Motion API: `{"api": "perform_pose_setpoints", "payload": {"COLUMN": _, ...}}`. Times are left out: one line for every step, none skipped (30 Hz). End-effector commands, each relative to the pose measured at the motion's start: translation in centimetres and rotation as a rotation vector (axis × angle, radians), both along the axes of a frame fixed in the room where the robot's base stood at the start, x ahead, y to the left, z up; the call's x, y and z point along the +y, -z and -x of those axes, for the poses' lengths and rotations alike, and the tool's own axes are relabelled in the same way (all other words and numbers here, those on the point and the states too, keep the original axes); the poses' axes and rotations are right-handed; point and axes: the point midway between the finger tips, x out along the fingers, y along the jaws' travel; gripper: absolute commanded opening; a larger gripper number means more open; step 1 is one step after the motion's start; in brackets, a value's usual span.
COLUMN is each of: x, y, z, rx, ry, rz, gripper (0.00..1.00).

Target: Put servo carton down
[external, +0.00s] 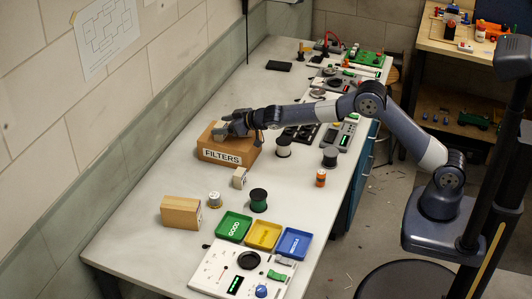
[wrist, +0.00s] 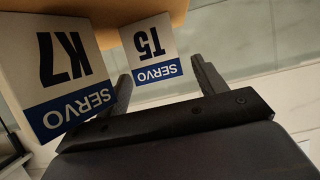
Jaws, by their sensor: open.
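In the wrist view, a white servo carton with a blue band, marked T5 (wrist: 150,45), sits between my open fingers, upside down in the picture. A gap shows between it and the right finger; contact at the left finger is unclear. My gripper (external: 222,130) is at the top of the brown FILTERS box (external: 228,158) in the external view, and also shows in the wrist view (wrist: 161,70). A pale carton there is mostly hidden by my gripper.
A small white carton (external: 239,178) stands in front of the FILTERS box. Dark spools stand right of the box. The bench's near left is clear.

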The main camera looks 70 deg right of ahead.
Motion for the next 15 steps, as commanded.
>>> {"api": "perform_pose_setpoints", "payload": {"x": 0.0, "y": -0.1, "z": 0.0, "rx": 0.0, "ry": 0.0, "rz": 0.0, "gripper": 0.67}}
{"api": "perform_pose_setpoints", "payload": {"x": 0.0, "y": -0.2, "z": 0.0, "rx": 0.0, "ry": 0.0, "rz": 0.0, "gripper": 0.67}}
{"api": "perform_pose_setpoints", "payload": {"x": 0.0, "y": -0.4, "z": 0.0, "rx": 0.0, "ry": 0.0, "rz": 0.0, "gripper": 0.67}}
{"api": "perform_pose_setpoints", "payload": {"x": 0.0, "y": -0.6, "z": 0.0, "rx": 0.0, "ry": 0.0, "rz": 0.0, "gripper": 0.67}}
{"api": "perform_pose_setpoints", "payload": {"x": 0.0, "y": -0.3, "z": 0.2, "rx": 0.0, "ry": 0.0, "rz": 0.0, "gripper": 0.67}}
{"api": "perform_pose_setpoints", "payload": {"x": 0.0, "y": -0.3, "z": 0.5, "rx": 0.0, "ry": 0.0, "rz": -0.001, "gripper": 0.67}}
{"api": "perform_pose_setpoints", "payload": {"x": 0.0, "y": -0.4, "z": 0.7, "rx": -0.002, "ry": 0.0, "rz": -0.001, "gripper": 0.67}}
{"api": "perform_pose_setpoints", "payload": {"x": 0.0, "y": -0.5, "z": 1.0, "rx": -0.001, "ry": 0.0, "rz": -0.001, "gripper": 0.67}}
{"api": "perform_pose_setpoints", "payload": {"x": 0.0, "y": -0.6, "z": 1.4, "rx": -0.002, "ry": 0.0, "rz": -0.001, "gripper": 0.67}}
{"api": "perform_pose_setpoints", "payload": {"x": 0.0, "y": -0.7, "z": 1.8, "rx": -0.002, "ry": 0.0, "rz": -0.001, "gripper": 0.67}}
{"api": "perform_pose_setpoints", "payload": {"x": 0.0, "y": -0.8, "z": 2.1, "rx": -0.002, "ry": 0.0, "rz": 0.0, "gripper": 0.67}}
{"api": "perform_pose_setpoints", "payload": {"x": 0.0, "y": -1.0, "z": 2.6, "rx": -0.002, "ry": 0.0, "rz": 0.0, "gripper": 0.67}}
{"api": "perform_pose_setpoints", "payload": {"x": 0.0, "y": -1.1, "z": 3.0, "rx": -0.002, "ry": 0.0, "rz": 0.0, "gripper": 0.67}}
{"api": "perform_pose_setpoints", "payload": {"x": 0.0, "y": -1.4, "z": 3.4, "rx": -0.002, "ry": 0.0, "rz": 0.0, "gripper": 0.67}}
{"api": "perform_pose_setpoints", "payload": {"x": 0.0, "y": -1.7, "z": 3.9, "rx": -0.003, "ry": 0.0, "rz": 0.0, "gripper": 0.67}}
